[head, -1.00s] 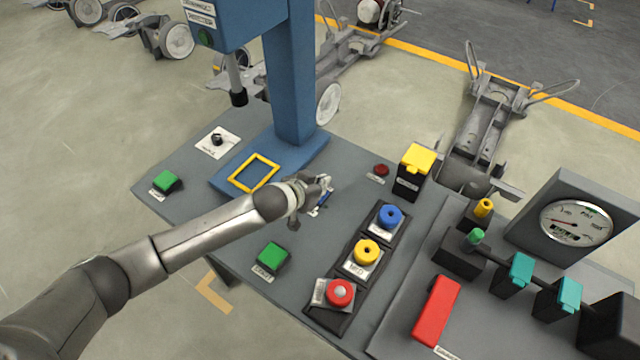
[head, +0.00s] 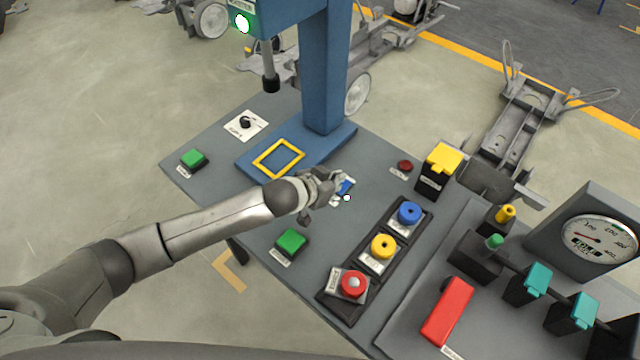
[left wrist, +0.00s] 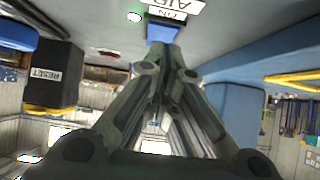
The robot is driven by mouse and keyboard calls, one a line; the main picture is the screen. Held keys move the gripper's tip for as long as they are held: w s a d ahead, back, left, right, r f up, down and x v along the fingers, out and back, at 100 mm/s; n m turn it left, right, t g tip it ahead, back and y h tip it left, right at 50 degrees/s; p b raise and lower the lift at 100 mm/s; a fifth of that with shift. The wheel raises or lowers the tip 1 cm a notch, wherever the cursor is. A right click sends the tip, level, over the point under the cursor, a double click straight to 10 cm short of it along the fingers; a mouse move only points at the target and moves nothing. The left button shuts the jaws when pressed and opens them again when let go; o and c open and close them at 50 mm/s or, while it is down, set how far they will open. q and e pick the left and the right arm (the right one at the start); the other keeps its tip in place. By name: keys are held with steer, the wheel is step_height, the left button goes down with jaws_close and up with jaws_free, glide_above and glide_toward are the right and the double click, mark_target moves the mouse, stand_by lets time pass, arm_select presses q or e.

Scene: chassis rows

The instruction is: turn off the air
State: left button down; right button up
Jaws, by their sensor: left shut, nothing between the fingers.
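A small blue switch (head: 346,187) sits on the grey console, beside a white label. In the left wrist view the blue switch (left wrist: 162,31) lies just beyond the fingertips, and its label (left wrist: 175,8) reads AIR and ON, upside down. A small lamp (head: 347,198) beside the switch glows; it also shows in the left wrist view (left wrist: 134,17). My left gripper (head: 338,188) is shut and empty, its tips at the switch. I cannot tell whether they touch it. The gripper partly hides the switch in the head view. My right gripper is not in view.
Blue, yellow and red round buttons (head: 383,246) stand in a row to the right. A green button (head: 291,242) lies below my arm. A black box with yellow top (head: 438,165), a blue press column (head: 326,75) and a pressure gauge (head: 598,241) rise nearby.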

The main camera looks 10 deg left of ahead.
arm_select(q)
steer(key=v, duration=1)
steer(key=shift+d, duration=0.1)
steer(key=shift+d, duration=0.1)
